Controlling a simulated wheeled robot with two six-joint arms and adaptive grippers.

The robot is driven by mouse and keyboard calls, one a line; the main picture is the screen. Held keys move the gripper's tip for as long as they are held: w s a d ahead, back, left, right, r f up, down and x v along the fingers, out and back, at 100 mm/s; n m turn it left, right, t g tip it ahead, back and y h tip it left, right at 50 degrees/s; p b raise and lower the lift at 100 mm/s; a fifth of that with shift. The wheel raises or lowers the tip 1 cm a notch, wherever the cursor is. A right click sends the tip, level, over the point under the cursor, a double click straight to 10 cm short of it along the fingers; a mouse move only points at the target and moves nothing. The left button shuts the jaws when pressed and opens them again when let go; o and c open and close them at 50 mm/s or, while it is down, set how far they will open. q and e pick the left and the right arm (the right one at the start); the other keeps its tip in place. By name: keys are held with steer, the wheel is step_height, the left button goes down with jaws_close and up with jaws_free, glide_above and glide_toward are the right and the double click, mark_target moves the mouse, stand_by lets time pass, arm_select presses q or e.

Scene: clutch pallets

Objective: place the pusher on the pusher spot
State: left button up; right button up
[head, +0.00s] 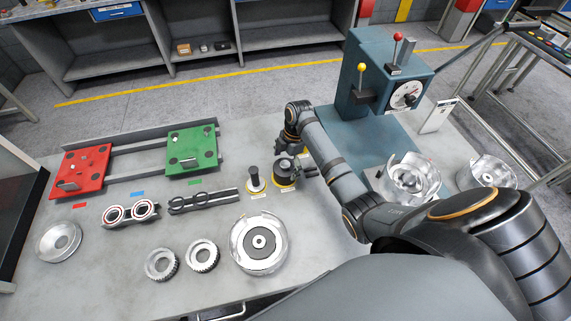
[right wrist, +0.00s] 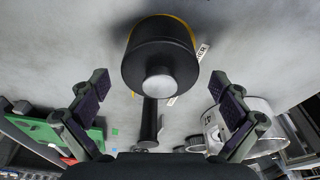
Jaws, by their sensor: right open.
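A wide black cylinder with a pale round end, which I take for the pusher (head: 284,172), stands upright on the bench. A yellow ring shows at its base, with a small white label beside it; I read the yellow ring as the pusher spot. In the right wrist view the black cylinder (right wrist: 160,58) lies ahead, centred between the fingers. My left gripper is not in view.
A thin black post (head: 254,178) on a yellow-rimmed base stands just left of the cylinder. A teal press (head: 385,75) stands behind. Red (head: 80,172) and green (head: 192,150) plates, a large clutch disc (head: 259,242) and several metal rings lie on the grey bench.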

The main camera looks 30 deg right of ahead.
mark_target(291, 164)
steer(key=r, duration=0.2)
steer(key=d+r+b, duration=0.1)
steer(key=r, duration=0.2)
steer(key=r+b, duration=0.1)
steer(key=r, duration=0.1)
steer(key=shift+w+d+r, duration=0.1)
steer(key=shift+d+r, duration=0.05)
steer(key=shift+d, duration=0.15)
steer(key=r+p, duration=0.2)
steer(key=r, duration=0.1)
steer(key=r+p, duration=0.1)
steer(key=shift+d+r, duration=0.4)
steer(key=shift+f, duration=0.1)
